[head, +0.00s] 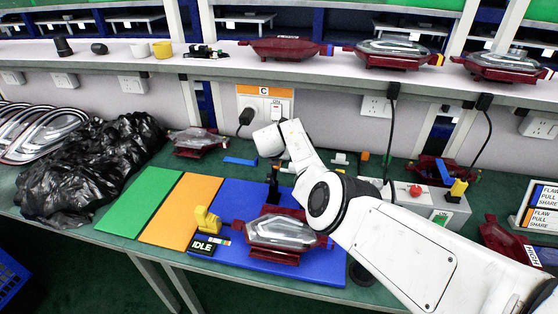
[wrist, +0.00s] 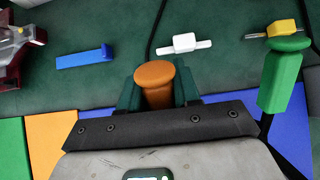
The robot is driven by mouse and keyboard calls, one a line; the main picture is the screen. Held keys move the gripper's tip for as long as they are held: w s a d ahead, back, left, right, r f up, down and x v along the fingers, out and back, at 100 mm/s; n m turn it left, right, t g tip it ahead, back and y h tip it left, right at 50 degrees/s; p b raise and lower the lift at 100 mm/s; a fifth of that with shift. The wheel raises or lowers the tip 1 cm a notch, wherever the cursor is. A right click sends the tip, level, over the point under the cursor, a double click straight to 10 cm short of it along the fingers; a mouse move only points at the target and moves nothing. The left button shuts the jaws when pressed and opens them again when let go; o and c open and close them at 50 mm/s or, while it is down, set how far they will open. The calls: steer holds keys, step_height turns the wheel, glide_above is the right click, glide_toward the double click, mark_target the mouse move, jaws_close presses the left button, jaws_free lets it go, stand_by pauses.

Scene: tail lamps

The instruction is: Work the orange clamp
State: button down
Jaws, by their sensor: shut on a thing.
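The orange clamp's rounded handle (wrist: 154,76) stands between the two dark green fingers of my gripper (wrist: 158,92) in the wrist view. The fingers press on it from both sides, and its flared top shows above them. The lower part of the clamp is hidden by my gripper. A green-handled clamp (wrist: 279,82) stands to the right of my gripper in the wrist view. A red-framed tail lamp (head: 280,232) lies on the blue plate (head: 310,268), beside a yellow clamp (head: 205,220).
A blue bar (wrist: 84,57) and a white connector (wrist: 186,43) lie on the green bench beyond my gripper. A control box with a red button (head: 416,190) stands to the right. Black plastic bags (head: 85,175) fill the left side. More lamps stand on the shelf (head: 220,72).

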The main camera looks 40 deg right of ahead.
steer(key=shift+w+d+f+g+y+b, duration=0.1)
steer(key=shift+f+g+y+b, duration=0.2)
steer(key=shift+b, duration=0.55)
steer(key=shift+w+d+f+y+b, duration=0.1)
steer(key=shift+f+b, duration=0.25)
steer(key=shift+b, duration=0.5)
steer(key=shift+d+f+g+y+b, duration=0.2)
steer(key=shift+g+y+b, duration=0.25)
steer(key=shift+b, duration=1.4)
steer(key=c, duration=0.9)
jaws_free()
steer(key=p+v, duration=0.2)
steer(key=p, duration=0.2)
steer(key=shift+w+d, duration=0.1)
steer(key=shift+w, duration=0.05)
steer(key=p+v, duration=0.6)
steer(key=p, duration=0.6)
steer(key=shift+r+p, duration=0.15)
steer(key=shift+p, duration=0.25)
steer(key=shift+s+r, duration=0.15)
steer(key=shift+s, duration=0.2)
steer(key=shift+s+a+r, duration=0.2)
steer(key=shift+a+r, duration=0.45)
steer(key=shift+r, duration=0.15)
